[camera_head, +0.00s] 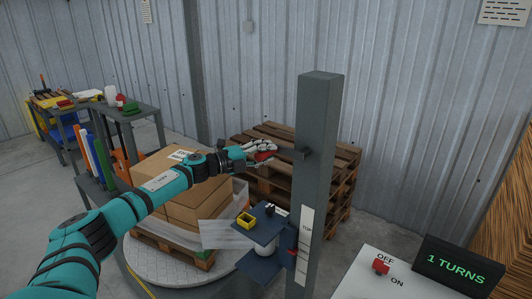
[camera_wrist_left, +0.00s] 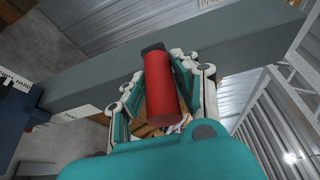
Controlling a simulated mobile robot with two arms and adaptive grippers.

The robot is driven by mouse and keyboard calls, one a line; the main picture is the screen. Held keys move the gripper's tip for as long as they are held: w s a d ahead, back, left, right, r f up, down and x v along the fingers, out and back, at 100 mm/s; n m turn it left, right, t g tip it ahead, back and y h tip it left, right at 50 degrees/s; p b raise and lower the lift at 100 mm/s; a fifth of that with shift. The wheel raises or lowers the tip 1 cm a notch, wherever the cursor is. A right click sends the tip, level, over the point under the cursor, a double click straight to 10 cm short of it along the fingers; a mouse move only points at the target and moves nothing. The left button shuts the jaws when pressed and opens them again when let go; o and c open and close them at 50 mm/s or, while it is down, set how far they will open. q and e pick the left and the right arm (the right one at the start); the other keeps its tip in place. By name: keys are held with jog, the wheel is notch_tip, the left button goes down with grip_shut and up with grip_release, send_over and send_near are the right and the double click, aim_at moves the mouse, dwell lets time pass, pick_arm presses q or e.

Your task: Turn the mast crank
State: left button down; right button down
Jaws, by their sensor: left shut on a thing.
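The grey mast (camera_head: 318,140) stands upright right of centre in the head view. A dark crank (camera_head: 300,153) sticks out of its left side, with a red handle (camera_head: 264,157) at its outer end. My left gripper (camera_head: 262,150) reaches in from the left and is shut on that handle. In the left wrist view, the red handle (camera_wrist_left: 162,90) lies between the fingers, with the mast (camera_wrist_left: 215,47) crossing behind it. The fingers partly hide the handle in the head view. My right gripper is not in view.
A wrapped pallet load of boxes (camera_head: 188,207) stands below my left forearm. Stacked wooden pallets (camera_head: 340,160) are behind the mast. A blue carriage (camera_head: 262,230) with a yellow item sits low by the mast. A panel (camera_head: 365,288) with a red switch and a "1 TURNS" display (camera_head: 456,268) is front right.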

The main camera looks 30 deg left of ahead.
pick_arm(q)
jog(key=shift+r, duration=0.4)
jog(key=c, duration=1.3)
grip_release()
jog(key=shift+o, duration=1.4)
jog(key=shift+d, duration=0.15)
jog(key=shift+f, duration=0.1)
jog(key=shift+s+a+f, duration=0.15)
jog(key=shift+s+a, duration=0.15)
jog(key=shift+s, duration=0.05)
jog(key=v, duration=1.1)
jog(key=shift+s, duration=0.1)
